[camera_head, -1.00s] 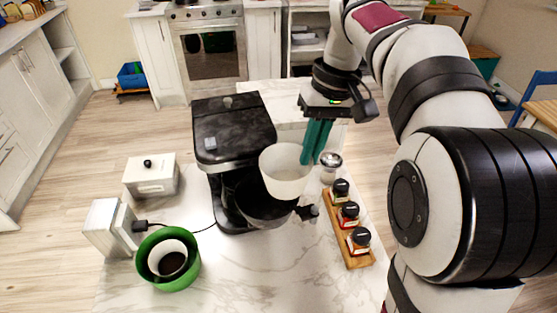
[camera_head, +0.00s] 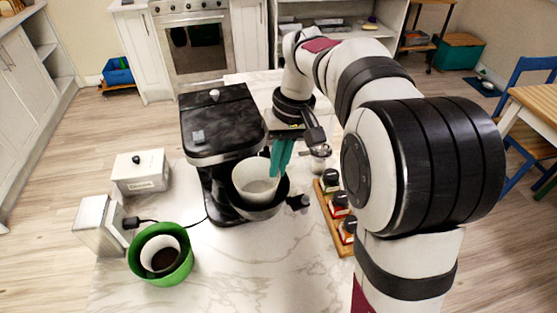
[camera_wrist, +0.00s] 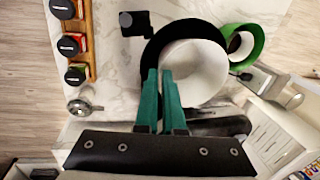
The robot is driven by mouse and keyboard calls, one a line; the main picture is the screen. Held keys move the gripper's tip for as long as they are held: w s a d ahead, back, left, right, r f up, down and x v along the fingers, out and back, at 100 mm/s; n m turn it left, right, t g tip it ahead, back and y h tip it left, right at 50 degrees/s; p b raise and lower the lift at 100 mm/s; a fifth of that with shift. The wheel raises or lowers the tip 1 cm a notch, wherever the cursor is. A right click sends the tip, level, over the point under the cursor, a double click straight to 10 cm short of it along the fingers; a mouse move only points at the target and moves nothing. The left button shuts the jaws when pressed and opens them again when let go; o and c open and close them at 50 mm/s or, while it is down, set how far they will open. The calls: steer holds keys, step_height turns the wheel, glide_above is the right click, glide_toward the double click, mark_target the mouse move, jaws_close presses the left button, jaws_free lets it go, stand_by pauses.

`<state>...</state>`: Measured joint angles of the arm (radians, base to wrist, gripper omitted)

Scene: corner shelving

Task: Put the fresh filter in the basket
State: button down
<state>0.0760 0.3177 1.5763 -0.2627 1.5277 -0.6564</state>
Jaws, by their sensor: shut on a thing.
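The fresh filter is a clean white paper cup (camera_head: 254,181). My gripper (camera_head: 279,172), with teal fingers, is shut on the filter's right wall. In the wrist view, the filter (camera_wrist: 200,75) shows beyond the fingers (camera_wrist: 161,80), with the dark basket rim (camera_wrist: 165,35) around part of it. The basket juts from the front of the black coffee maker (camera_head: 222,125), and its handle (camera_head: 298,202) points right.
A green bowl (camera_head: 180,272) at front left holds another white filter with dark grounds (camera_head: 164,260). A wooden rack (camera_head: 329,225) of jars stands right of the basket. A white box (camera_head: 140,172) and a grinder-like block (camera_head: 99,224) stand left. The front counter is clear.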

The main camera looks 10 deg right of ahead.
steer(key=shift+f, duration=0.15)
steer(key=c, duration=1)
jaws_free()
step_height(320, 180, up, 13)
steer(key=d, duration=0.2)
steer(key=s+a+f+m, duration=0.1)
steer(key=s+f+m, duration=0.1)
steer(key=s+f, duration=0.3)
steer(key=s+a+f+m, duration=0.2)
steer(key=s+f, duration=0.4)
steer(key=s, duration=0.6)
steer(key=s+a+f+m, duration=0.1)
steer(key=s+f+m, duration=0.1)
steer(key=s+f, duration=0.3)
steer(key=shift+s+a+f, duration=0.1)
steer(key=shift+s, duration=1)
steer(key=shift+s+a+f, duration=0.1)
steer(key=shift+s, duration=1)
